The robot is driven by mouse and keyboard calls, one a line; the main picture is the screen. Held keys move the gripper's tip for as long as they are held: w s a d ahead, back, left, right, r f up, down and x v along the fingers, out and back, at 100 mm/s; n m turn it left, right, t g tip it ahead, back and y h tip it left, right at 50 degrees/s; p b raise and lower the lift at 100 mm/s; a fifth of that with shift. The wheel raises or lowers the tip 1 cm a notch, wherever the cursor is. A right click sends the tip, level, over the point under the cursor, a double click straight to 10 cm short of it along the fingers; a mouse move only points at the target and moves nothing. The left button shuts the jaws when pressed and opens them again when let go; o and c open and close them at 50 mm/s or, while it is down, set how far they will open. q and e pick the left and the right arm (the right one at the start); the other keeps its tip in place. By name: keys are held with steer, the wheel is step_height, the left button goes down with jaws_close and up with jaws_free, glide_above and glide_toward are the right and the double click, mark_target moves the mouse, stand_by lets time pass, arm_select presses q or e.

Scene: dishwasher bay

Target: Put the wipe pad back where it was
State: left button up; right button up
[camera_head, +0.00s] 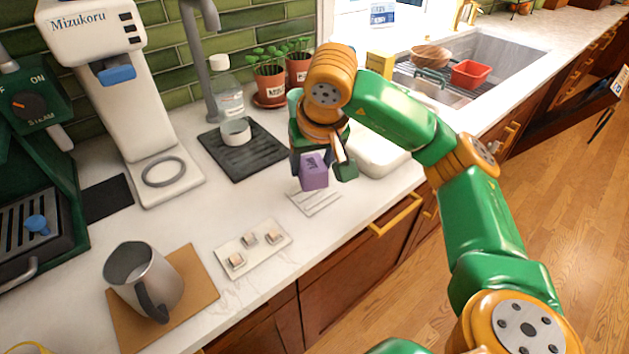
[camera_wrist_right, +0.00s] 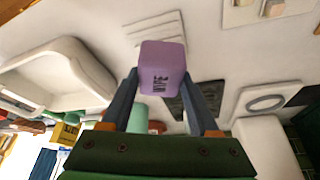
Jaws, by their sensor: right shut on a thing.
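The wipe pad (camera_head: 314,173) is a small purple block. My right gripper (camera_head: 322,165) is shut on it and holds it upright over the counter. A thin white ribbed plate (camera_head: 316,203) lies just in front of and below the pad in the head view; I cannot tell how large the gap is. In the right wrist view the pad (camera_wrist_right: 163,65) sits between the two fingers and shows the word WIPE. The ribbed plate (camera_wrist_right: 158,28) shows past it. My left gripper is not in view.
A white tray (camera_head: 376,160) stands close to the right of the pad. A plate with small blocks (camera_head: 222,256) and a steel jug (camera_head: 140,277) are nearer left. The counter's front edge is close.

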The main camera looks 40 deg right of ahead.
mark_target(314, 177)
steer(key=x, duration=0.4)
steer(key=shift+s+d+f, duration=0.25)
steer(key=shift+d, duration=0.05)
steer(key=shift+f, duration=0.3)
steer(key=shift+f, duration=0.1)
steer(key=o, duration=1.2)
steer(key=v, duration=0.7)
steer(key=shift+w, duration=0.1)
steer(key=p+v, duration=0.2)
steer(key=v, duration=0.3)
steer(key=shift+p, duration=0.3)
